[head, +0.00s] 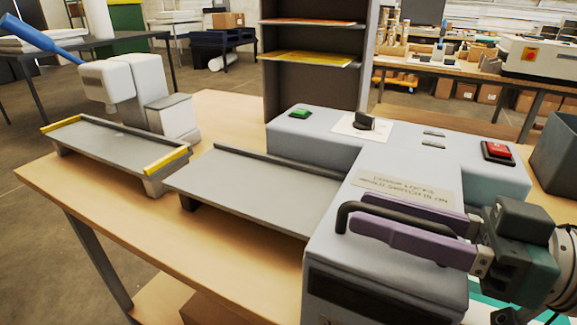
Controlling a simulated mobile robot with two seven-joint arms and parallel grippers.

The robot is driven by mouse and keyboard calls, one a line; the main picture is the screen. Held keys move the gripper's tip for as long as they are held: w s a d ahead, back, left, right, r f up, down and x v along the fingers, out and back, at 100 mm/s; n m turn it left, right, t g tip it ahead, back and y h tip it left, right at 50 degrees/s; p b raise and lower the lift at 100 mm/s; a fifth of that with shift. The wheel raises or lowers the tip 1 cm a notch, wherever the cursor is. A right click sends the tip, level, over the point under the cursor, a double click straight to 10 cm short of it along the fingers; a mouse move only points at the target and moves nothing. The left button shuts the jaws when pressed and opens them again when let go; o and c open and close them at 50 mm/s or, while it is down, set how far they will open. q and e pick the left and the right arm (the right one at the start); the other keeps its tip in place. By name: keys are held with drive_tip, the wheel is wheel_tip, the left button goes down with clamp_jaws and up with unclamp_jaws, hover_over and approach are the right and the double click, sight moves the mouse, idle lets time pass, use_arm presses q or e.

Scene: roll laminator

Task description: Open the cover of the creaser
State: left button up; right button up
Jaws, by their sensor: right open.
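The creaser (300,130) is a pale grey-blue machine on the wooden table, with a flat grey feed tray on its left. Its cover (335,255) is the block at the front right, with a label plate on top and a black bar handle (343,212). The cover looks shut. My right gripper (359,210) comes in from the right, with its two purple fingers apart at the handle. The handle's left bend shows beyond the fingertips, and part of the bar runs between the fingers. Whether they touch it I cannot tell. My left gripper is out of view.
A green button (300,113), a black knob (365,120) and a red button (498,151) sit on the machine's top. A device with a blue lever (40,40) stands at the left. A dark shelf rack (312,60) is behind. The table's front left (215,255) is clear.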

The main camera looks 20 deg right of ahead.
drive_tip(key=shift+w+a, duration=0.2)
drive_tip(key=shift+w, duration=0.05)
clamp_jaws()
idle(1.4)
